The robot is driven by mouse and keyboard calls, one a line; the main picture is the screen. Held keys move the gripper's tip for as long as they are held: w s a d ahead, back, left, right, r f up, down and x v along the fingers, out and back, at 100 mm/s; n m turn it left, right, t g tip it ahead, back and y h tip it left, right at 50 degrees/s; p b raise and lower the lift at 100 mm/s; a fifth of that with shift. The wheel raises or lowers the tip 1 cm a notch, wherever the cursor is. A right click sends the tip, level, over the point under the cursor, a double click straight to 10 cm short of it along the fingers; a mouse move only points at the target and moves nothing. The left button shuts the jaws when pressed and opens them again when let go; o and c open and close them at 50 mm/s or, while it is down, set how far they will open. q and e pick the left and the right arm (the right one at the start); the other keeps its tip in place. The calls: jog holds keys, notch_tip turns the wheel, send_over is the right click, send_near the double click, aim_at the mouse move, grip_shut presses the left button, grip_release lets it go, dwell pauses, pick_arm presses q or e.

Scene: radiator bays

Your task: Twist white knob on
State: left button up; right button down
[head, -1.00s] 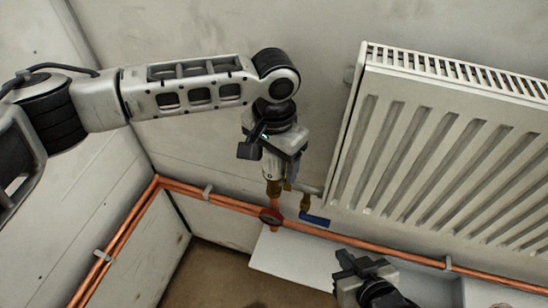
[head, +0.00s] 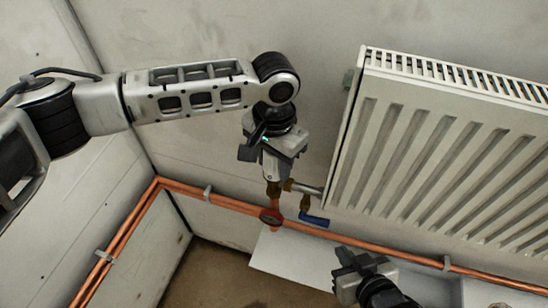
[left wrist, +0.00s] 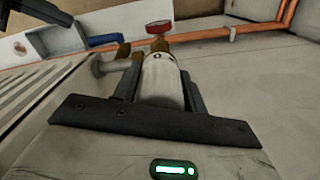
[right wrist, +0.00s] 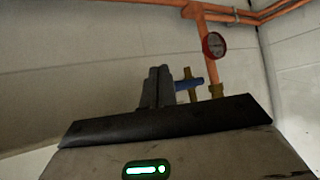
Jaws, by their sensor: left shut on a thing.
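The white knob (left wrist: 162,82) sits between the fingers of my left gripper (head: 272,160) and on top of the brass valve (head: 274,187). In the left wrist view the fingers lie on both sides of the knob, and the gripper is shut on it. In the head view the gripper hides most of the white knob (head: 269,171). My right gripper (head: 347,258) is low, below the radiator, away from the valve. In the right wrist view its fingers (right wrist: 157,80) are together with nothing visible between them.
The radiator (head: 450,150) hangs right of the valve. A blue lever (head: 314,220) and a red gauge (head: 270,216) are below it. Copper pipes (head: 235,203) run along the wall. A white tray or shelf (head: 300,258) lies below the pipes.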

pick_arm(q)
jog(key=shift+s+f, duration=0.1)
jog(key=shift+f, duration=0.15)
jog(key=m+p, duration=0.2)
jog(key=m, duration=0.1)
jog(key=shift+r, duration=0.2)
jog(key=m+p, duration=0.1)
jog(key=m, duration=0.2)
jog(key=shift+f, duration=0.1)
jog(key=m+p, duration=0.1)
jog(key=m, duration=0.2)
jog(key=shift+a+f+m, duration=0.1)
jog(key=shift+m, duration=0.2)
jog(key=m, duration=0.2)
jog(key=shift+f+m, duration=0.1)
jog(key=shift+m, duration=0.2)
